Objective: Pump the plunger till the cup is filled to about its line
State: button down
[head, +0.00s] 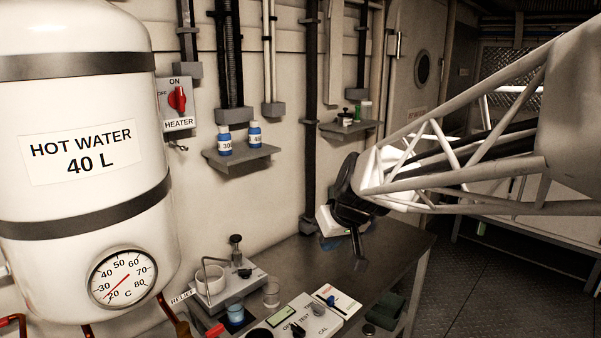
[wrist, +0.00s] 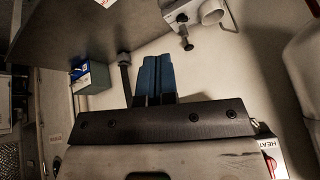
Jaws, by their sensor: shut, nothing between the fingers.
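The plunger (head: 236,241) is a dark knob on a thin stem, standing upright on a pale block on the bench. In the wrist view a dark knob on a stem (wrist: 187,44), likely the same plunger, juts from a pale fitting at the top. A small clear cup (head: 271,294) stands on the bench right of the block; its line and fill level are too small to read. A container with blue contents (head: 236,314) stands in front of the block. My gripper (head: 356,258) is above the bench, right of the plunger and apart from it. Its blue fingers (wrist: 154,76) are together and empty.
A white cylinder (head: 211,282) with a wire loop stands left of the plunger. The bench's back right (head: 380,250) is clear. A hot water tank (head: 80,190) stands left.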

jog(key=s+d+f+m+h, duration=0.1)
jog(key=s+d, duration=0.3)
jog(key=s, duration=0.4)
jog(key=s+d+f+m+g+h, duration=0.1)
jog(key=s+d, duration=0.3)
jog(key=s, duration=0.4)
jog(key=s+d+f+m+h, duration=0.1)
jog(key=s+d, duration=0.3)
jog(key=s, duration=0.5)
jog(key=shift+d+f+m+g+h, duration=0.3)
jog(key=shift+m+h, duration=0.1)
jog(key=shift+m, duration=0.5)
jog(key=shift+r, duration=0.1)
